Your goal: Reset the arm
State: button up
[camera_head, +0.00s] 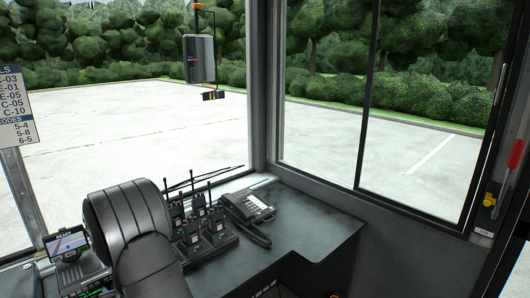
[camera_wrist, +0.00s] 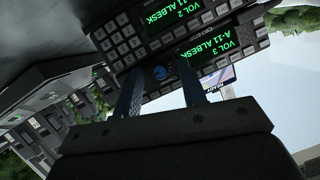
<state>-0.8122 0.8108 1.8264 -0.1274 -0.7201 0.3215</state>
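My gripper (camera_wrist: 160,68) shows in the wrist view with its two dark blue, textured fingers set apart. It is open, and nothing shows held between the fingers. The fingers point toward a radio panel (camera_wrist: 205,62) with green text and rows of buttons. A blue knob (camera_wrist: 160,73) shows between the fingertips; I cannot tell whether they touch the panel.
Handheld radios (camera_head: 205,226) stand in chargers on the dark desk (camera_head: 312,238), beside a corded phone (camera_head: 247,206). A small screen (camera_head: 66,242) reading READY stands at the left. Windows border the desk. The desk's right part is clear.

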jog(key=m+g+y, duration=0.1)
jog(key=m, duration=0.2)
jog(key=shift+w+d+f+y, duration=0.1)
jog(key=shift+y, duration=0.2)
jog(key=m+y, duration=0.1)
jog(key=m, duration=0.1)
jog(key=shift+f+m, duration=0.1)
jog(key=shift+m, duration=0.3)
jog(key=shift+d, duration=0.4)
jog(key=v, duration=0.9)
jog(key=shift+y, duration=0.3)
jog(key=shift+o, duration=0.2)
jog(key=shift+w, duration=0.1)
